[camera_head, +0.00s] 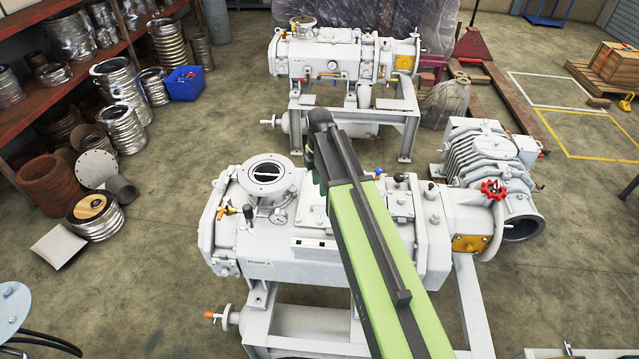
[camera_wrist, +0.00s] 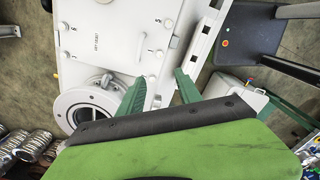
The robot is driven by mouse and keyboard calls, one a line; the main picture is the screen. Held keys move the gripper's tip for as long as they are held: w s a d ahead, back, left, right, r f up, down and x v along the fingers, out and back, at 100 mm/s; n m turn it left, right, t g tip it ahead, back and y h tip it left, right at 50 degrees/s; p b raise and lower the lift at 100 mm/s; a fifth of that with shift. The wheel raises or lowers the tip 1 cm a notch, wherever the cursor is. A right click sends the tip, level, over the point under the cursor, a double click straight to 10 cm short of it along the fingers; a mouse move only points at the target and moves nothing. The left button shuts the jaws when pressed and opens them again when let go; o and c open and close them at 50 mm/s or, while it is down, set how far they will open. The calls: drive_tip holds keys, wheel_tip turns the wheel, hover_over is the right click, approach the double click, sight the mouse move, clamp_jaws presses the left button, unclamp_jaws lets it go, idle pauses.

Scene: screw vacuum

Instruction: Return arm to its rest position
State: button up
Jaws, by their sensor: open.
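My green arm reaches in the head view from the bottom edge up over the white pump (camera_head: 290,250), its dark end above the pump's far side. My gripper (camera_wrist: 162,76) shows in the wrist view as two green fingers spread apart, with nothing between them. White machine surfaces lie behind the fingers. A round flanged port (camera_wrist: 85,108) is beside the left finger. The fingers cannot be made out in the head view, and I cannot tell how far they are from the pump.
A second white pump (camera_head: 345,65) stands on a frame behind. A grey ribbed machine (camera_head: 485,155) with a red handwheel (camera_head: 493,190) nearby is at right. Shelves with metal hoses (camera_head: 125,85) and a blue bin (camera_head: 185,83) line the left. Open concrete floor lies between.

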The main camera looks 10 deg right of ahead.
drive_tip(key=s+f+m+b, duration=1.1)
drive_tip(key=s+m, duration=0.3)
drive_tip(key=m, duration=0.6)
drive_tip(key=shift+s+f, duration=0.25)
drive_tip(key=shift+c, duration=0.5)
